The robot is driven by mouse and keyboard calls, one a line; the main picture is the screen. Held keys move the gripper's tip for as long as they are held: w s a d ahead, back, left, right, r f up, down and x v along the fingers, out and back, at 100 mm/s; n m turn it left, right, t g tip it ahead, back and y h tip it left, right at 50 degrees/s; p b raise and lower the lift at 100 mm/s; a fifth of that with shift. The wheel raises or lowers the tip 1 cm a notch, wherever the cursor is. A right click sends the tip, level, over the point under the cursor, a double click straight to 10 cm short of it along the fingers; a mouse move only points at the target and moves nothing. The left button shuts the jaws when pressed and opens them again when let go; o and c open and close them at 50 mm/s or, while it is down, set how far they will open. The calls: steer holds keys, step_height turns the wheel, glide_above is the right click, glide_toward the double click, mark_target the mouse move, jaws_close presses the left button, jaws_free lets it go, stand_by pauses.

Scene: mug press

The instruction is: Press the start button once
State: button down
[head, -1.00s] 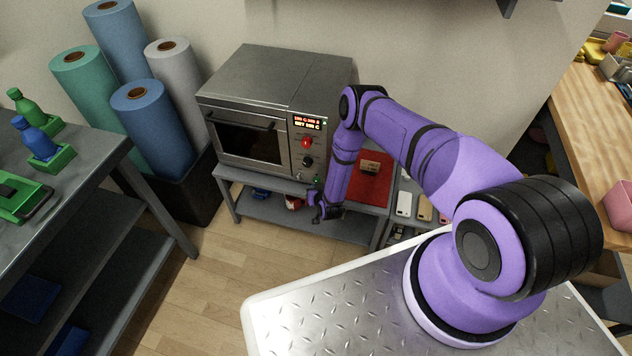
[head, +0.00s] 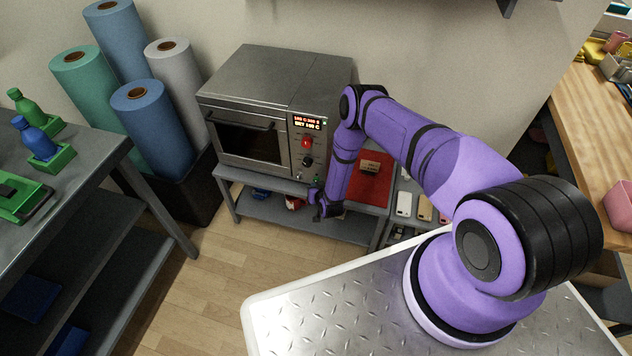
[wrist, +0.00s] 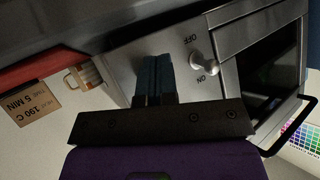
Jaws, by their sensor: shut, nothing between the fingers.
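The mug press (head: 255,105) is a grey oven-like box on a low bench, with a dark window and a control panel at its right. The panel has a lit display (head: 307,122), a red knob (head: 306,142) and a black knob (head: 308,160). A small green spot shows low on the panel; I cannot tell if it is the start button. My gripper (head: 317,192) hangs just in front of and below that panel. In the wrist view its shut, empty fingers (wrist: 154,75) point at the panel, beside a metal toggle switch (wrist: 203,64) marked ON and OFF. They may hide the button.
A red mat (head: 371,185) lies right of the press. The wrist view shows a striped mug (wrist: 88,76) and a card (wrist: 38,103) reading 180 C, 5 MIN. The bench (head: 270,209) has a lower shelf with small items. The floor in front is clear.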

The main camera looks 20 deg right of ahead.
steer(key=shift+w+d, duration=0.3)
steer(key=shift+w, duration=0.05)
stand_by(0.8)
steer(key=shift+a, duration=0.1)
steer(key=shift+s+a, duration=0.45)
steer(key=shift+s, duration=0.25)
steer(key=shift+s, duration=0.1)
steer(key=s+a, duration=0.1)
steer(key=s, duration=0.1)
steer(key=s+a, duration=0.2)
stand_by(0.5)
stand_by(0.6)
